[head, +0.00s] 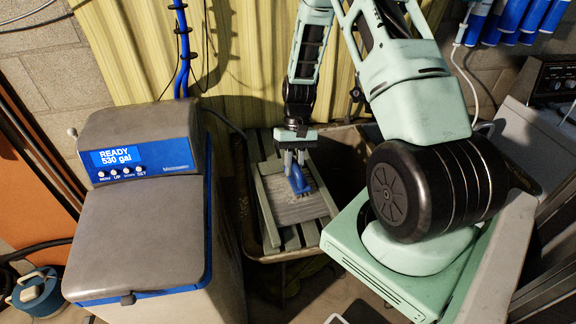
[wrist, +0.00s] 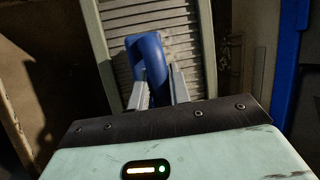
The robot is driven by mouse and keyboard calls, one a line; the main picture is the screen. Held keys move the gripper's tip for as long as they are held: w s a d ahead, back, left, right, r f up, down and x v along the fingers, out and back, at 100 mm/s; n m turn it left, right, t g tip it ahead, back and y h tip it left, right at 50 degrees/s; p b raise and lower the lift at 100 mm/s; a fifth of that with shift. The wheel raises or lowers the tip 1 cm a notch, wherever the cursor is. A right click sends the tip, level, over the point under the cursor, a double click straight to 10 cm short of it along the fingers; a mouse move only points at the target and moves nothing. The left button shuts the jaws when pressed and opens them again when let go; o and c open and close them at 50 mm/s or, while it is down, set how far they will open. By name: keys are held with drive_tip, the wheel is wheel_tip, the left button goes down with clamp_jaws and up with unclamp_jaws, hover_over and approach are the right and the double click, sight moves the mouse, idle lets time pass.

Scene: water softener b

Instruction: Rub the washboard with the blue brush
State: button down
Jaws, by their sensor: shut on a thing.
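The blue brush (head: 299,180) is between the fingers of my gripper (head: 293,158), which is shut on it. In the wrist view the brush (wrist: 148,66) stands up between the two fingers of my gripper (wrist: 158,88). The washboard (head: 296,208) has a grey ribbed face in a wooden frame and lies tilted in a basin. The brush is over the upper part of the ribbed face; its underside is hidden, so I cannot tell whether it touches. The ribs of the washboard (wrist: 187,42) also show behind the brush in the wrist view.
The basin (head: 246,235) holds the washboard, with slats under it. A water softener (head: 143,230) with a lit display stands close on the left. My base is on the right. Blue cylinders (head: 512,18) hang at the top right.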

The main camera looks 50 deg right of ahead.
drive_tip(key=shift+s+d, duration=0.65)
drive_tip(key=shift+d, duration=0.35)
drive_tip(key=shift+s+d, duration=0.65)
drive_tip(key=shift+d, duration=0.35)
drive_tip(key=shift+w+d, duration=0.5)
drive_tip(key=shift+w, duration=0.25)
drive_tip(key=shift+w+a+p, duration=0.15)
drive_tip(key=shift+w+a, duration=0.95)
drive_tip(key=shift+a, duration=0.65)
drive_tip(key=shift+w+a+p, duration=0.2)
drive_tip(key=shift+w+a, duration=0.9)
drive_tip(key=shift+a, duration=0.7)
drive_tip(key=shift+w+a+p, duration=0.15)
drive_tip(key=shift+w+a, duration=0.95)
drive_tip(key=shift+a, duration=0.65)
drive_tip(key=shift+r, duration=0.1)
drive_tip(key=shift+r+p, duration=2.15)
drive_tip(key=shift+r, duration=0.8)
drive_tip(key=shift+r, duration=0.1)
wheel_tip(320, 180, up, 3)
drive_tip(key=shift+f+p, duration=0.1)
drive_tip(key=shift+p, duration=1)
